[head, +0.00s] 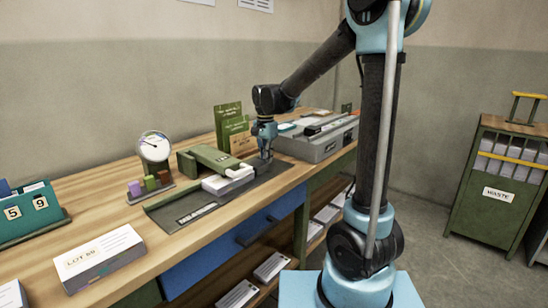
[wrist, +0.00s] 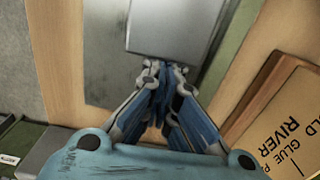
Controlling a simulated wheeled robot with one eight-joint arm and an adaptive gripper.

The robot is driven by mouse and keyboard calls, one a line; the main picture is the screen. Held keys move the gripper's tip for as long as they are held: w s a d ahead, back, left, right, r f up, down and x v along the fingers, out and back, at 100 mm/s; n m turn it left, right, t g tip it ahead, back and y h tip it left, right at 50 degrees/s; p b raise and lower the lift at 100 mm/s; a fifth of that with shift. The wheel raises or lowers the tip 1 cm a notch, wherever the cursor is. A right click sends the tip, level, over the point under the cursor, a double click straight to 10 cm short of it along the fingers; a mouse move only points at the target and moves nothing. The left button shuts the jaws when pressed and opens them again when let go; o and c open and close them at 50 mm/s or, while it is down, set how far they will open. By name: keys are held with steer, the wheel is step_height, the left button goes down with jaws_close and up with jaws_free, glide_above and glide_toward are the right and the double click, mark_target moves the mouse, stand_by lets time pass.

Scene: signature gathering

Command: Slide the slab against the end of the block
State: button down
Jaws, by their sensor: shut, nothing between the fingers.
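My gripper (head: 265,156) is shut and empty, pointing down over the right end of a dark grey plate on the bench in the head view. In the wrist view its closed fingertips (wrist: 156,68) are at the near edge of a smooth grey slab-like piece (wrist: 172,24); I cannot tell whether they touch. A white block of paper (head: 229,180) lies on the plate to the left of the gripper. A green piece (head: 212,158) lies just behind the white block. Which of these is the task's slab is not clear.
A dial gauge (head: 154,147) and coloured pieces stand to the left. A green card stand (head: 229,122) is behind the gripper. A grey machine (head: 318,142) is to the right. The front strip of the plate holds a label (head: 197,213). A white box (head: 98,258) is front left.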

steer(key=shift+s+a, duration=0.5)
steer(key=shift+s, duration=0.2)
steer(key=w+d, duration=0.2)
steer(key=w, duration=0.1)
steer(key=shift+w+d, duration=0.25)
step_height(320, 180, up, 10)
steer(key=s+d+f+n, duration=0.1)
steer(key=s+d+n, duration=0.1)
steer(key=s+d, duration=0.55)
steer(key=s+d+f+n+t, duration=0.2)
steer(key=s+d+f+n, duration=0.3)
steer(key=s+d+f, duration=1.1)
steer(key=s+d, duration=0.1)
steer(key=s, duration=0.3)
steer(key=shift+d+f, duration=0.1)
